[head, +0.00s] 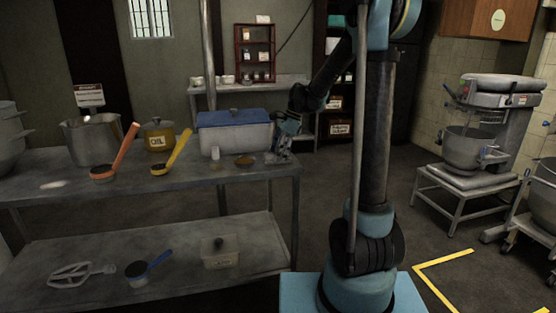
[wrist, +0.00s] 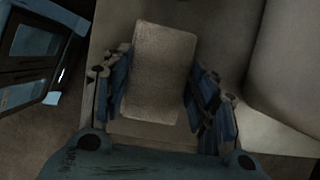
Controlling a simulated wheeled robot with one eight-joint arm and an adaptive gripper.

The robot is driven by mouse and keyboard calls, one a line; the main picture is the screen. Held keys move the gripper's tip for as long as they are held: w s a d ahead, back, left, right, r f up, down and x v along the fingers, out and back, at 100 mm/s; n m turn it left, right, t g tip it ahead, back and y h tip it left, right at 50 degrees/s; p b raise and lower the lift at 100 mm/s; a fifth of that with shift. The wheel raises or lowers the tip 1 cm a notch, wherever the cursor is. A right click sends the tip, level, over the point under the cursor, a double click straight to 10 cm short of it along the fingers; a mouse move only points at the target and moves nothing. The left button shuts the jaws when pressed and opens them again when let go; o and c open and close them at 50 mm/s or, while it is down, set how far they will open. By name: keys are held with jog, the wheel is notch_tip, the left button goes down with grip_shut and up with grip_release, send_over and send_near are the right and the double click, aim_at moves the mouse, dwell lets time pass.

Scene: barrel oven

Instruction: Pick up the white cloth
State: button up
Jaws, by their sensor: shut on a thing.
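The white cloth (wrist: 160,75) shows in the wrist view as a pale, greyish rectangular pad between the two fingers of my gripper (wrist: 162,92). The fingers are closed on its two sides. In the head view my gripper (head: 284,150) is low at the right end of the upper metal table, just right of the white box with the blue lid (head: 234,134). The cloth is small and hard to make out there, partly hidden by the fingers. I cannot tell whether it touches the tabletop.
The metal table (head: 215,176) also carries a big pot (head: 92,140), a yellow OIL pot (head: 158,135), orange and yellow-handled ladles, a small shaker (head: 215,154) and a shallow dish (head: 244,161). A mixer (head: 475,130) stands right. Open floor lies between.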

jog(key=shift+r, duration=0.1)
notch_tip(320, 180, up, 10)
dwell(0.5)
